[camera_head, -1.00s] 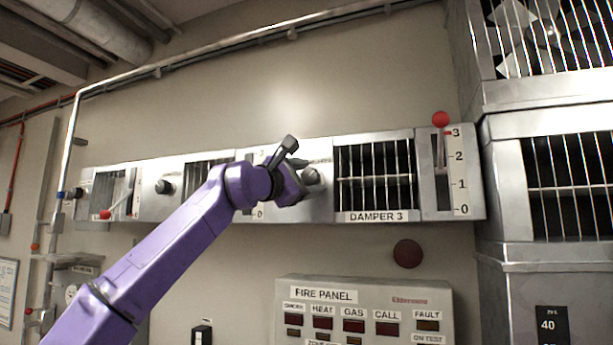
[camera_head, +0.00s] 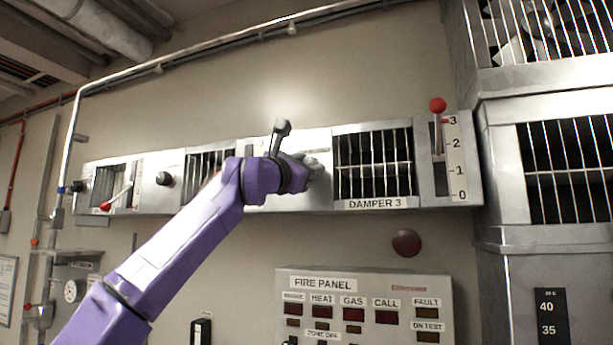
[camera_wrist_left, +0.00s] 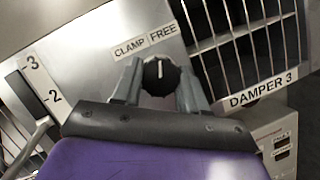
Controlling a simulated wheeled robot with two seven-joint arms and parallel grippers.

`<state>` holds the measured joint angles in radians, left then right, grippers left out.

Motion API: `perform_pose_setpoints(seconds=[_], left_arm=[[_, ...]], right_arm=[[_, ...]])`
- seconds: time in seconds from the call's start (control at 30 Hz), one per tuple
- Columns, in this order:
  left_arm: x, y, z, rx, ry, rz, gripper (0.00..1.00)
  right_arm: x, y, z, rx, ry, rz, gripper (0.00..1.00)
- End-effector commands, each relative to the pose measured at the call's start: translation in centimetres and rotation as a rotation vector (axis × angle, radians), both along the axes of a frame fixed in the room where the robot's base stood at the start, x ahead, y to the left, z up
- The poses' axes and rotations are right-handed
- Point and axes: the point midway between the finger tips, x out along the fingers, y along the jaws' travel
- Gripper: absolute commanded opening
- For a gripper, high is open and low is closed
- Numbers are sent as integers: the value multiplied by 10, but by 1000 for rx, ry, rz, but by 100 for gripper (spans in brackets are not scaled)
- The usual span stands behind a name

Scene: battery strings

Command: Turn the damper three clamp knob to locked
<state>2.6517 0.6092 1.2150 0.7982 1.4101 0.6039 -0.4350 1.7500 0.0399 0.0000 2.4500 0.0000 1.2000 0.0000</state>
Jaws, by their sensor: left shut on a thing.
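The damper three clamp knob (camera_wrist_left: 161,75) is round and black with a white mark, on a light metal panel left of the DAMPER 3 grille (camera_head: 374,163). In the left wrist view the mark points up, towards the FREE label (camera_wrist_left: 163,36); a CLAMP label (camera_wrist_left: 130,48) is beside it. My left gripper (camera_wrist_left: 160,88) has one finger on each side of the knob and is shut on it. In the head view the left gripper (camera_head: 314,168) is at the panel and hides the knob. My right gripper is not in view.
A red-tipped lever (camera_head: 437,106) stands at the top of the 0 to 3 scale right of the grille. Another black knob (camera_head: 164,179) and lever (camera_head: 116,198) are further left. The fire panel (camera_head: 365,306) is below. A large metal cabinet (camera_head: 500,180) is at the right.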

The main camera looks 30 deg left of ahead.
Motion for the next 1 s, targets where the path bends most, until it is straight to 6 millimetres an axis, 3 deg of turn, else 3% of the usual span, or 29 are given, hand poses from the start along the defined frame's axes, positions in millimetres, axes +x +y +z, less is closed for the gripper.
perform_pose_setpoints(seconds=[0.03, 0.4, 1.0], left_arm=[[2, -1, -7, -39, -6, 1, 12], [3, -3, -6, -381, -86, 2, 12], [3, -5, -2, -910, -214, 2, 12]], right_arm=[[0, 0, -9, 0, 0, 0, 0], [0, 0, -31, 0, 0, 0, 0], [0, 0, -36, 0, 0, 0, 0]])
